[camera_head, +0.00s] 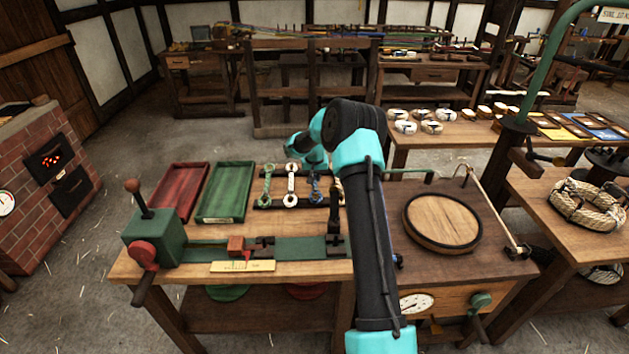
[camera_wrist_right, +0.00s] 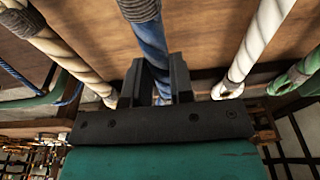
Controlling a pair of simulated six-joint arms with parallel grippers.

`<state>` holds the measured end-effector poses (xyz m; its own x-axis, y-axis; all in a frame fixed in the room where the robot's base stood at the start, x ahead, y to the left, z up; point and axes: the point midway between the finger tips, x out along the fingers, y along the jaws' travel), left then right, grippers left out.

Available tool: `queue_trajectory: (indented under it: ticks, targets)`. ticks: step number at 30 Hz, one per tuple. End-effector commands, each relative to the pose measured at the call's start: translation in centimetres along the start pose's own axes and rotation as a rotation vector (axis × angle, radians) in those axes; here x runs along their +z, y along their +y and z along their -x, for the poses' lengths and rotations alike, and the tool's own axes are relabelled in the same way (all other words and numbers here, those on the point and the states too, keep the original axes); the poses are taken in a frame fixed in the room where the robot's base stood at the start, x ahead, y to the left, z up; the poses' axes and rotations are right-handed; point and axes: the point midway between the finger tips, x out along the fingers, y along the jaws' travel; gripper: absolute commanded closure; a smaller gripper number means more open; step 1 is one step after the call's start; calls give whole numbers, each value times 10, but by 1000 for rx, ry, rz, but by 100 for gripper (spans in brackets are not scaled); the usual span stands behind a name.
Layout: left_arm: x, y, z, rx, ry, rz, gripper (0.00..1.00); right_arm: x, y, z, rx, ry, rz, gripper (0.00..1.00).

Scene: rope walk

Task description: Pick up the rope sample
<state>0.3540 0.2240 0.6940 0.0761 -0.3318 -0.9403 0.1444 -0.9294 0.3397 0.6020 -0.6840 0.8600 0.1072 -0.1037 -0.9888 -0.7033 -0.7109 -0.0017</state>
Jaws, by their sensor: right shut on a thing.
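Several rope samples lie in a row on the bench: a green one (camera_head: 267,184), a white one (camera_head: 291,186), a blue one (camera_head: 315,188) and a tan one partly hidden behind my right arm. In the right wrist view, my right gripper (camera_wrist_right: 155,78) is shut on the blue rope sample (camera_wrist_right: 150,42), with one finger on each side of it. The white sample (camera_wrist_right: 262,36) and green sample (camera_wrist_right: 298,76) are to its right there, a tan one (camera_wrist_right: 62,50) to its left. My left gripper is not in view.
A red tray (camera_head: 157,206) and a green tray (camera_head: 203,205) lie left of the samples. A green clamp machine (camera_head: 160,236) stands at the bench's left front. A round wooden disc (camera_head: 442,220) is on the right. A coiled rope (camera_head: 588,207) lies farther right.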

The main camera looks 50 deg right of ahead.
Motion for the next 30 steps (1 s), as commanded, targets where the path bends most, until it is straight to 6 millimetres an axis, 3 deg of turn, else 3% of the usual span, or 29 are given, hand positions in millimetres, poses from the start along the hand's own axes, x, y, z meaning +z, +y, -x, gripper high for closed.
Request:
queue_trajectory:
  ticks: [9, 15, 30]
  targets:
    - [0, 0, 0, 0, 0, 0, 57, -9, 0, 56, 0, 4, -1, 100]
    - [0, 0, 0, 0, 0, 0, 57, -12, 0, 81, 1, 2, 0, 100]
    - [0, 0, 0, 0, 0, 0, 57, -13, 0, 86, 2, 0, 0, 100]
